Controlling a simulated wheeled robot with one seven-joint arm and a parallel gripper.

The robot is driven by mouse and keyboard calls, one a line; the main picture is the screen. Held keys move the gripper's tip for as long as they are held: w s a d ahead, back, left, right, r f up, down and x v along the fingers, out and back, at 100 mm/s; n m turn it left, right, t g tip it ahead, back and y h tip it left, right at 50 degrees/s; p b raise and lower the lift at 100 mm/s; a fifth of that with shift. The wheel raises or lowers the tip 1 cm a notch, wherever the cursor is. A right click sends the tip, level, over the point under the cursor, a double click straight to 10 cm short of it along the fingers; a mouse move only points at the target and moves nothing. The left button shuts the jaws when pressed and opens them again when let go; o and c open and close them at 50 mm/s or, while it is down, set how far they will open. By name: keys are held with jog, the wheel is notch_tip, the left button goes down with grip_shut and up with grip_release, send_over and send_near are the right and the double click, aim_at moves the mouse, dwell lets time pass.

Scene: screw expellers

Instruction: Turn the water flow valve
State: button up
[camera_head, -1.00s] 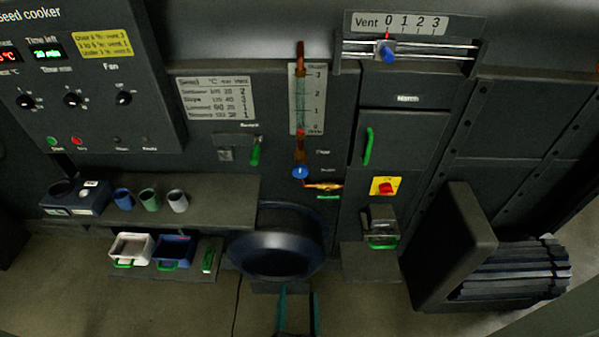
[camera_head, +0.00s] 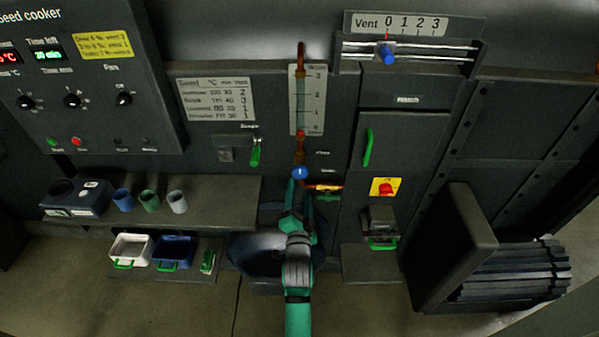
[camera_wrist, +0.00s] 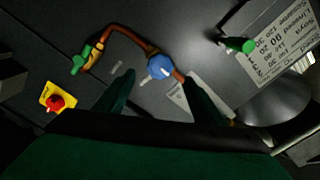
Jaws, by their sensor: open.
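The water flow valve is a round blue knob (camera_head: 300,172) on a copper pipe below the glass gauge (camera_head: 302,98). In the wrist view the blue knob (camera_wrist: 160,67) has a light mark on its face and lies beyond my fingertips, between their lines. My gripper (camera_head: 301,190) is just below the knob in the head view, its fingers reaching up towards it. In the wrist view my gripper (camera_wrist: 163,80) shows two dark green fingers spread apart with nothing between them. Whether a fingertip touches the knob I cannot tell.
A copper branch pipe (camera_wrist: 122,36) leads to a green-handled drain valve (camera_wrist: 80,60). A red switch on a yellow plate (camera_head: 386,187) is to the right. A green sampler handle (camera_head: 255,152) is to the left. A dark bowl (camera_head: 262,255) lies below, partly behind my arm.

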aim_at(300, 175)
jog(key=w, duration=1)
jog(key=shift+w+d, duration=0.1)
jog(key=shift+w, duration=0.1)
jog(key=c, duration=1.1)
